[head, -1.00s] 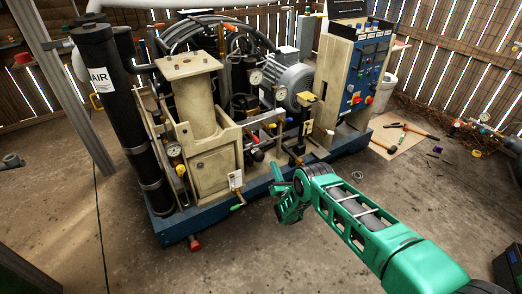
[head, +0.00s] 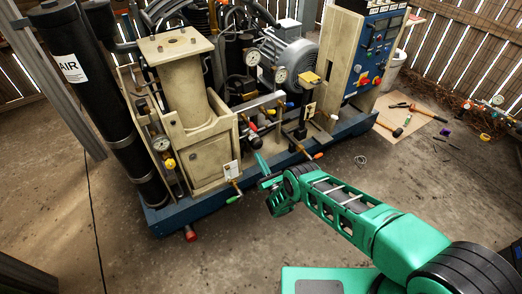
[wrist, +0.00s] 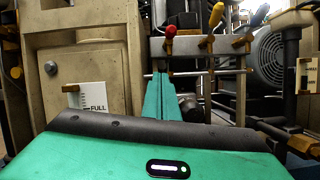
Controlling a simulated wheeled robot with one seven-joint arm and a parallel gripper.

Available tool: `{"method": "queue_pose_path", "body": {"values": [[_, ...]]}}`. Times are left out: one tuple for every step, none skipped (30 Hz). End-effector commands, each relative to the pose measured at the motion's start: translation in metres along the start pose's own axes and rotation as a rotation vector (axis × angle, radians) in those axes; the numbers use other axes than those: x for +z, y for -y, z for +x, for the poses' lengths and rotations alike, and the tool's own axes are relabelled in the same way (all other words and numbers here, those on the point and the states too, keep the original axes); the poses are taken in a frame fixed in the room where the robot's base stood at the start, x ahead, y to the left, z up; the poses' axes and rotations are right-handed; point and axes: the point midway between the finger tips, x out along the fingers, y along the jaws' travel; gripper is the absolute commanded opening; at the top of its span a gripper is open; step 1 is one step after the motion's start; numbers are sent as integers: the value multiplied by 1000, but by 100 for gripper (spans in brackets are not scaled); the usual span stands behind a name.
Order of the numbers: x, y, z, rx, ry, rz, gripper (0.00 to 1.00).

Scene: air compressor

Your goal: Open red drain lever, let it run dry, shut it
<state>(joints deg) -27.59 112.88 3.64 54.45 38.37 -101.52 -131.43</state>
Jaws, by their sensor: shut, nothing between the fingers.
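A row of levers stands on a metal manifold in the middle of the compressor. The red-tipped lever (head: 253,127) is leftmost in the row; its round red end (wrist: 170,32) stands above the manifold in the wrist view. Yellow (head: 271,111) and blue (head: 289,105) handles stand to its right. My gripper (head: 260,160) is in front of and below the row, apart from the levers as far as I can see. In the wrist view, its green fingers (wrist: 160,78) are together and empty, pointing at the manifold just below the red end. The drain outlet cannot be made out.
A white FULL label (wrist: 94,103) is on the beige housing left of the fingers. A green-handled lever (head: 234,199) and an orange-handled lever (head: 318,155) stick out along the blue base (head: 200,210). A red cap (head: 190,234) protrudes low in front. Floor in front is clear.

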Motion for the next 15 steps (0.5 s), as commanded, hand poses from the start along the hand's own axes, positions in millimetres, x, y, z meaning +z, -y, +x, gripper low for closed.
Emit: {"method": "queue_pose_path", "body": {"values": [[3, 4, 7, -3, 5, -2, 0], [3, 7, 12, -6, 4, -3, 0], [4, 10, 18, -8, 5, -6, 0], [5, 12, 23, -10, 6, -6, 0], [5, 13, 28, -11, 6, -5, 0], [6, 14, 34, -12, 5, -6, 0], [6, 15, 39, -13, 6, -6, 0], [6, 17, 42, -15, 6, -6, 0], [6, 18, 47, -17, 6, -8, 0], [6, 18, 51, -16, 6, -8, 0], [6, 19, 55, -17, 5, -7, 0], [6, 19, 59, -17, 5, -7, 0], [7, 20, 62, -18, 5, -7, 0], [7, 21, 65, -19, 6, -7, 0], [7, 21, 69, -19, 6, -7, 0]]}}
